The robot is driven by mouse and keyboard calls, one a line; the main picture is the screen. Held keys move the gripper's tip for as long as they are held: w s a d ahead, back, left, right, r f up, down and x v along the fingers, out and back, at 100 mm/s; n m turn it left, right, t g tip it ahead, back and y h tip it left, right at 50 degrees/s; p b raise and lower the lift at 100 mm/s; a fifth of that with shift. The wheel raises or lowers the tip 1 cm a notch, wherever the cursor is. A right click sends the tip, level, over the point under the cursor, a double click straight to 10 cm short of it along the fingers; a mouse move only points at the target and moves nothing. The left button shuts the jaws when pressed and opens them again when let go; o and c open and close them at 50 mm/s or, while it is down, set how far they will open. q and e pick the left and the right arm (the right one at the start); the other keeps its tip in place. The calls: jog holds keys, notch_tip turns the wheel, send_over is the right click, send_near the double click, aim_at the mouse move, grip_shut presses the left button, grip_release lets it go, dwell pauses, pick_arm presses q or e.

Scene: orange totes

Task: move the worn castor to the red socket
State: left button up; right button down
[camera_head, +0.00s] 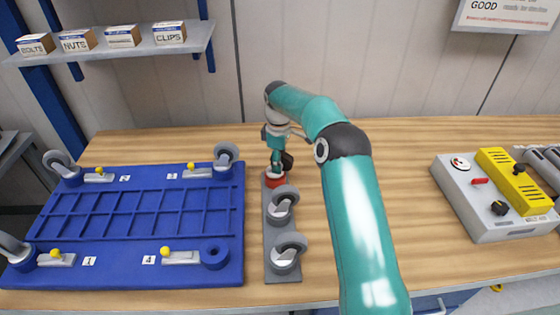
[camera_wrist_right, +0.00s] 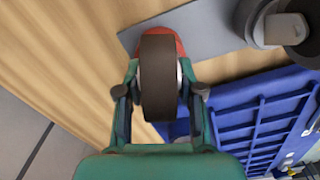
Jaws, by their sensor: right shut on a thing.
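The worn castor, with a dark wheel (camera_head: 287,160), is in my right gripper (camera_head: 275,158) at the far end of a grey strip. The red socket (camera_head: 275,181) is directly below it in the head view. In the right wrist view the castor's dark brown wheel (camera_wrist_right: 158,80) sits between the fingers of the right gripper (camera_wrist_right: 160,95), with the red socket (camera_wrist_right: 174,42) partly hidden behind it. I cannot tell whether the castor's stem is seated in the socket. My left gripper is not in view.
The grey strip (camera_head: 270,250) also bears two grey castors (camera_head: 283,205) (camera_head: 288,250). A blue base (camera_head: 140,277) has grey castors at three corners and an empty socket (camera_head: 214,252) by label 4. A grey and yellow control box (camera_head: 470,205) stands right.

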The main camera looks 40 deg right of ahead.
jog(key=shift+f, duration=0.15)
jog(key=c, duration=0.7)
grip_release()
jog(key=shift+o, duration=0.2)
jog(key=shift+f, duration=0.1)
notch_tip(320, 180, up, 11)
jog(key=shift+w+r, duration=0.1)
jog(key=shift+r, duration=0.4)
